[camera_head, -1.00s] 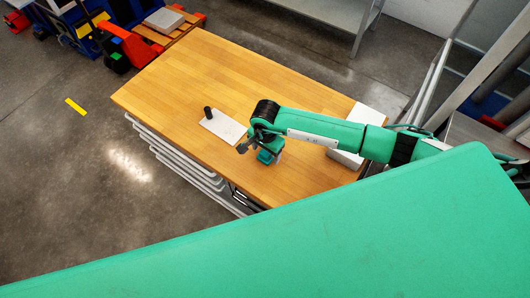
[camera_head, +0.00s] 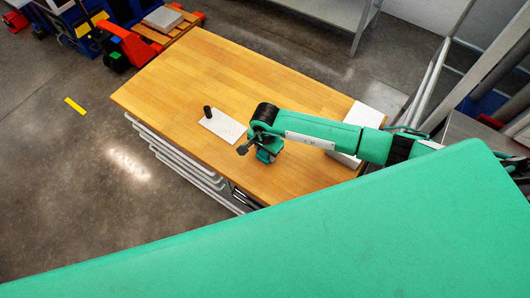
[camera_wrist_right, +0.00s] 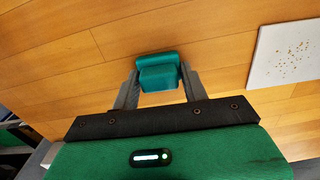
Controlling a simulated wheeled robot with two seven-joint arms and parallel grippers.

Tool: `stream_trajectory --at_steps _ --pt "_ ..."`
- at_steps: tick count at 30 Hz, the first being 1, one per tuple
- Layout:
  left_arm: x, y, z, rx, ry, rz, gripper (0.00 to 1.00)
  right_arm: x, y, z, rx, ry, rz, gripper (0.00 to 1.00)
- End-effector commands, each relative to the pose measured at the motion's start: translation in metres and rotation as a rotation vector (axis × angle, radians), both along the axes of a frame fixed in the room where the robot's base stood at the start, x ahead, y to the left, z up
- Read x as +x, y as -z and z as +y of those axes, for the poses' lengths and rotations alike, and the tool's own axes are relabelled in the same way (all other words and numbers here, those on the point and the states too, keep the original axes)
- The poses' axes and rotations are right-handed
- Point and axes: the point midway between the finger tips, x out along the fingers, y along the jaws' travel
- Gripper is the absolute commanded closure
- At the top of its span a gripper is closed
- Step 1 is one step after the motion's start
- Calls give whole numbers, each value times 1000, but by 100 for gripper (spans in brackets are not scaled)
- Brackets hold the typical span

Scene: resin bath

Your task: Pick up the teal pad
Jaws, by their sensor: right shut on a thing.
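The teal pad (camera_wrist_right: 158,72) is a small teal block with a raised part. In the right wrist view it sits between the two fingers of my right gripper (camera_wrist_right: 157,85), which is shut on it. In the head view the teal pad (camera_head: 264,156) shows just under my right gripper (camera_head: 262,152), over the front part of the wooden table (camera_head: 190,80). I cannot tell whether the pad is clear of the table top. My left gripper is not in view.
A white board (camera_head: 224,126) with a black cylinder (camera_head: 207,112) at its end lies left of my right gripper. The speckled board also shows in the wrist view (camera_wrist_right: 286,52). A white box (camera_head: 364,115) stands at the table's right end. The table's far left is clear.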

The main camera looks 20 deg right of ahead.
Motion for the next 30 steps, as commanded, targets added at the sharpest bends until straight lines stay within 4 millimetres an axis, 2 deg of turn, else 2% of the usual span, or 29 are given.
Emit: stream_trajectory --at_steps 5,8,11,21,25,30 --pt "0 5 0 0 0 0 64 1 -11 -1 0 0 -3 78" --pt "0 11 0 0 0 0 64 1 -25 0 0 -2 -4 78" --pt "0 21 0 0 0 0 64 2 -49 0 1 -3 -8 78" --pt "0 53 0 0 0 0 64 2 -149 0 1 -3 -8 78" --pt "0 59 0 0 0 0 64 1 -174 0 0 -2 -5 78" --pt "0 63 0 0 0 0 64 0 -193 0 0 -1 -2 78"
